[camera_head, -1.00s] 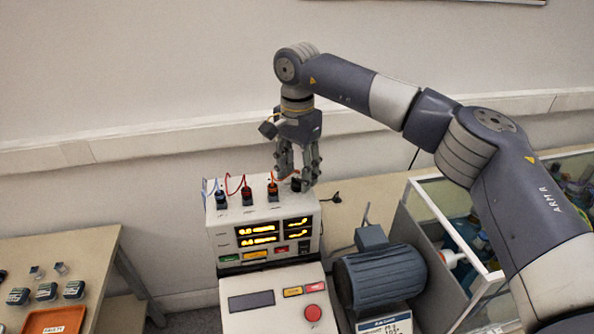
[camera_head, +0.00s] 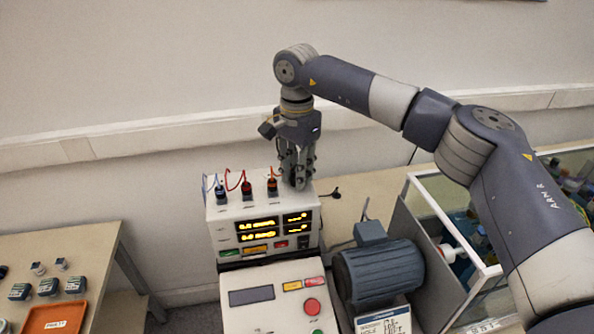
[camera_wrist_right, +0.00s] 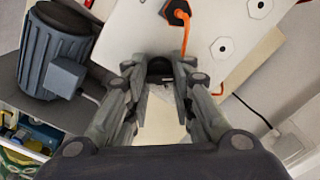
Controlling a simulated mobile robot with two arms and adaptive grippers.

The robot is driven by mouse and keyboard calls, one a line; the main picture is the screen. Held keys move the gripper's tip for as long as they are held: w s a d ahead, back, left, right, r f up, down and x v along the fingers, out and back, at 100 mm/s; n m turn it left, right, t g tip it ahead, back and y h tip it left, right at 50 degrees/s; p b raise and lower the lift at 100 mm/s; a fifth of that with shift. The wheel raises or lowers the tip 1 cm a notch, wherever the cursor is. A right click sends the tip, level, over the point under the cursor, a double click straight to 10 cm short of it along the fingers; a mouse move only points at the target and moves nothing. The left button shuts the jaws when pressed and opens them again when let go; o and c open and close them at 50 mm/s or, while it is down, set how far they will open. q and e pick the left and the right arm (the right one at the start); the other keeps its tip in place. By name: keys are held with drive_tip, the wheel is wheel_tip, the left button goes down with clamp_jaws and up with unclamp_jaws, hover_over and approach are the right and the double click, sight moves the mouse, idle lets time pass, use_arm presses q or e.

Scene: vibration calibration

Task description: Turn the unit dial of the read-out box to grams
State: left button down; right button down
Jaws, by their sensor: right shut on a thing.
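The white read-out box (camera_head: 228,221) stands in the middle of the head view with lit yellow displays (camera_head: 258,229) on its front. My right gripper (camera_head: 297,184) points down at the right end of its top. In the right wrist view my right gripper (camera_wrist_right: 160,72) is shut on a small black dial (camera_wrist_right: 160,67), with one finger on each side. In the head view the fingers hide most of the dial, and its pointer and unit marks cannot be read. My left gripper is not in view.
A grey-blue motor (camera_head: 378,270) and a glass-sided bin (camera_head: 432,205) are to the right. A side table (camera_head: 92,236) with small weights and an orange tray is at left.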

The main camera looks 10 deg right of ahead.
drive_tip(key=shift+m+b, duration=0.45)
drive_tip(key=shift+m, duration=0.75)
drive_tip(key=m+b, duration=0.1)
drive_tip(key=m, duration=0.2)
drive_tip(key=shift+m, duration=0.3)
drive_tip(key=m+b, duration=0.1)
drive_tip(key=m, duration=0.4)
drive_tip(key=shift+r, duration=0.1)
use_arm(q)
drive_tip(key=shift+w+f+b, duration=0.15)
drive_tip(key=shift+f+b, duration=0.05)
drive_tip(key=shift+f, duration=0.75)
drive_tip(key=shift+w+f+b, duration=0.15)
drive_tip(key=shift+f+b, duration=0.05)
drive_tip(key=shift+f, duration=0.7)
use_arm(e)
drive_tip(key=shift+r+m, duration=0.1)
drive_tip(key=shift+m, duration=2.1)
drive_tip(key=shift+w, duration=0.1)
drive_tip(key=c, duration=1.5)
unclamp_jaws()
drive_tip(key=shift+c, duration=0.2)
drive_tip(key=shift+o, duration=1)
drive_tip(key=shift+a, duration=0.1)
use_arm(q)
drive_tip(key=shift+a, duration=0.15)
